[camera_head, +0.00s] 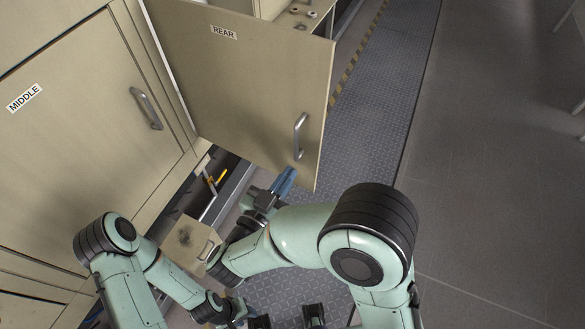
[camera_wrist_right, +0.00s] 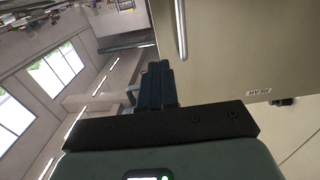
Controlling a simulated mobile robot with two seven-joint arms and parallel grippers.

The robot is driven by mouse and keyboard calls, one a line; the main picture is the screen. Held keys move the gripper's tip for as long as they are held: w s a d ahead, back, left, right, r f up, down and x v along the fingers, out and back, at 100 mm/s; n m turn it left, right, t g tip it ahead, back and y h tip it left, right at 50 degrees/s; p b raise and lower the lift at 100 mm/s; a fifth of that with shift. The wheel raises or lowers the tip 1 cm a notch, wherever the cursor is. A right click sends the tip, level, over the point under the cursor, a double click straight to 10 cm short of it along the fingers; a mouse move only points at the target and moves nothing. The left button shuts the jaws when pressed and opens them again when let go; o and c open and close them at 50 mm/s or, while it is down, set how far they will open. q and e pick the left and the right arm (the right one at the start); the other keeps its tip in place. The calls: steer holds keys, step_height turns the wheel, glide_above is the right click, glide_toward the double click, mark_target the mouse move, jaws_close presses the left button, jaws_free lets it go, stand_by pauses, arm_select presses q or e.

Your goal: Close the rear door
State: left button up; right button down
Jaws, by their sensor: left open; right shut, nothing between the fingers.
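The rear door (camera_head: 240,85) is a beige panel labelled REAR. It stands open, swung out from the cabinet, with its handle (camera_head: 299,136) near its free edge. In the right wrist view the door (camera_wrist_right: 230,50) fills the right side, with its handle (camera_wrist_right: 180,28) at the top. My right gripper (camera_head: 285,180) is shut and empty, its blue fingers by the door's lower edge near the free corner. Contact cannot be told. Its fingers also show in the right wrist view (camera_wrist_right: 156,84). My left gripper (camera_head: 287,318) is open and empty at the bottom edge, partly cut off.
The closed middle door (camera_head: 80,130) is to the left. A small beige panel with a handle (camera_head: 190,246) and an open lower recess with orange parts (camera_head: 215,180) lie below the rear door. Clear grey floor (camera_head: 490,150) stretches to the right.

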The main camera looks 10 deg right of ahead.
mark_target(318, 132)
steer(key=p+x, duration=0.2)
steer(key=x, duration=0.9)
steer(key=shift+w, duration=0.15)
arm_select(q)
steer(key=shift+w+r+p, duration=0.2)
steer(key=shift+w+r, duration=0.4)
steer(key=shift+r, duration=0.3)
steer(key=shift+w+r+p, duration=0.15)
steer(key=shift+w+r, duration=0.4)
steer(key=shift+r, duration=0.35)
arm_select(e)
steer(key=shift+w+d, duration=0.3)
steer(key=shift+d, duration=0.1)
